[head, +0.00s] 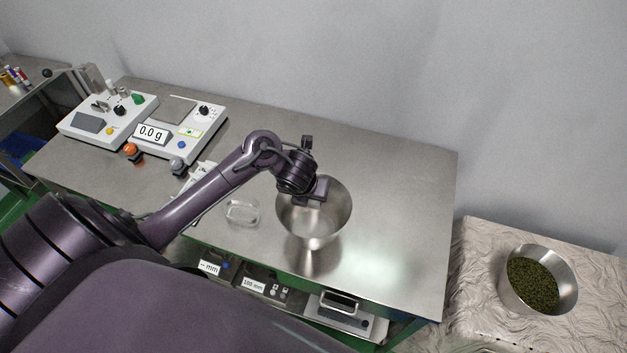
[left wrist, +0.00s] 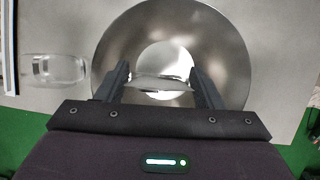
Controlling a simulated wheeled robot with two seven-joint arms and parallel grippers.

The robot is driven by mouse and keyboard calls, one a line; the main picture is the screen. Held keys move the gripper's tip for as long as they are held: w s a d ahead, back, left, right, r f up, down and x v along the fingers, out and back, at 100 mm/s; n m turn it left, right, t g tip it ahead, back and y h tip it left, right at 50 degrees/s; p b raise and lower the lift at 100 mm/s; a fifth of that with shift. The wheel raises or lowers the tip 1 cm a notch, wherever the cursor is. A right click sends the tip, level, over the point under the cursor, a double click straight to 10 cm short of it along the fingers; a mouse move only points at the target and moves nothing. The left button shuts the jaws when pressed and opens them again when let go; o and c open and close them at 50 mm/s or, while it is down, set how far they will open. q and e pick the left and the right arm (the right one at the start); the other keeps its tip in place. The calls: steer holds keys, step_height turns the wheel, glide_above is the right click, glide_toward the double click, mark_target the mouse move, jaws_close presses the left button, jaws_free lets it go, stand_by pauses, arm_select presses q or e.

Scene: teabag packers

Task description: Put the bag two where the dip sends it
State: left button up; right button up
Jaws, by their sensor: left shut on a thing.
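My left gripper (head: 317,192) is over the steel bowl (head: 335,225), pointing down at its opening. In the left wrist view its fingers (left wrist: 158,72) are shut on a thin pale bag (left wrist: 160,83), which spans the gap between them. No number can be read on the bag. The bowl (left wrist: 118,52) shows below the fingers, with a bright round bottom. In the head view the bag is hidden by the gripper. My right gripper is not in view.
A clear glass dish (head: 242,213) sits left of the bowl. A scale reading 0.0 g (head: 152,133) and a control box (head: 100,118) stand at the back left. A pail of green leaves (head: 533,285) is at right. The table right of the bowl is clear.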

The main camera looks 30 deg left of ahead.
arm_select(q)
steer(key=o, duration=0.5)
steer(key=shift+c, duration=0.2)
steer(key=o, duration=0.5)
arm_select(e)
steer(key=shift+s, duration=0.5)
arm_select(q)
steer(key=shift+o, duration=0.2)
steer(key=a+p+v, duration=0.1)
steer(key=p+v, duration=0.3)
steer(key=v, duration=0.3)
steer(key=shift+d+r, duration=0.4)
steer(key=shift+d, duration=0.15)
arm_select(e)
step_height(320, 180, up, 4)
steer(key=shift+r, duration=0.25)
arm_select(q)
steer(key=shift+s, duration=0.1)
